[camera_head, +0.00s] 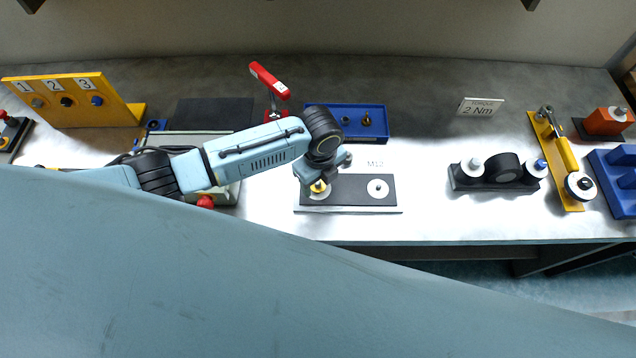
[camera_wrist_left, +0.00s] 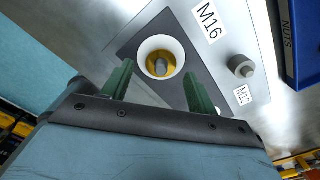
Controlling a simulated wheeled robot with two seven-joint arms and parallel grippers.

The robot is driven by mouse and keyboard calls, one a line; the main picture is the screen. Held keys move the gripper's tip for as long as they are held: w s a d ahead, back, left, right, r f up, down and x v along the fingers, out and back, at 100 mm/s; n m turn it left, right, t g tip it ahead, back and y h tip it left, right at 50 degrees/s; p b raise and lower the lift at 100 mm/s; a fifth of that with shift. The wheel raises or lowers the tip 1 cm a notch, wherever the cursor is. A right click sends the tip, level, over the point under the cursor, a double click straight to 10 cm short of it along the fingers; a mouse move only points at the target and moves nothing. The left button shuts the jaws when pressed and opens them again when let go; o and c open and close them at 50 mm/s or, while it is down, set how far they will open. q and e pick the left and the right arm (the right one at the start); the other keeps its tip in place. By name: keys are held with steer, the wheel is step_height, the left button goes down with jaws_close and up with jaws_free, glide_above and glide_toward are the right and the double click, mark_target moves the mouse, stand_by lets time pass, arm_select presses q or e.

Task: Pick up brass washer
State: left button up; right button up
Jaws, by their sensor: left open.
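The brass washer (camera_head: 318,187) shows as a yellow ring at the left end of the dark plate (camera_head: 345,188). In the left wrist view the brass washer (camera_wrist_left: 152,66) lies inside a white ring, around a grey post, beside the M16 label. My left gripper (camera_head: 322,180) is over that end of the plate and partly hides the washer in the head view. In the left wrist view its two green fingers (camera_wrist_left: 158,80) are apart and empty, pointing toward the washer from either side. My right gripper is not in view.
A second white disc (camera_head: 378,188) with a post is on the plate's right, by the M12 label. A blue bin (camera_head: 372,135) with small parts is behind. A red-handled clamp (camera_head: 269,80) stands back left. A dark holder (camera_head: 470,183) stands right, past clear table.

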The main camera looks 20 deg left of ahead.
arm_select(q)
steer(key=shift+f, duration=0.4)
steer(key=shift+f, duration=0.2)
stand_by(0.4)
steer(key=c, duration=1.1)
